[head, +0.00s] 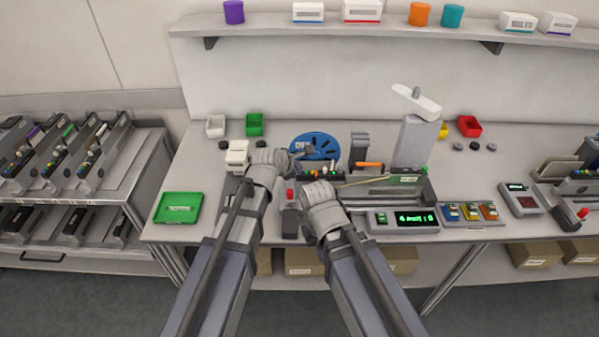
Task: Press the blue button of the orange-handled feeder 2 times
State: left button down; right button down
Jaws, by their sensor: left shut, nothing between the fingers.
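The feeder (392,188) lies on a grey bench stand in the middle of the table. Its orange handle (369,165) shows on top. Small coloured buttons (322,173) sit at its left end. The blue one is too small to make out, and my wrists partly cover this end. My left gripper (307,149) is shut and empty, just above and behind the buttons, in front of the blue reel (322,144). I cannot tell whether it touches anything. My right wrist is in front of the feeder's left end, and its fingers are hidden.
A lit display box (402,220) and a coloured button panel (470,213) are at the table's front. A green tray (179,208) lies at the left. A grey post (415,142) stands behind the feeder. A trolley with several feeders (75,160) stands left.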

pick_arm(q)
jog(key=shift+f+b, duration=0.3)
dwell(0.4)
jog(key=shift+r, duration=0.1)
jog(key=shift+r+p, duration=0.7)
jog(key=shift+p, duration=0.05)
notch_tip(320, 180, up, 5)
jog(key=p, duration=0.5)
dwell(2.4)
notch_tip(320, 180, up, 4)
jog(key=p, duration=0.3)
jog(key=shift+f+p, duration=0.15)
jog(key=shift+p, duration=0.2)
jog(key=shift+f, duration=0.15)
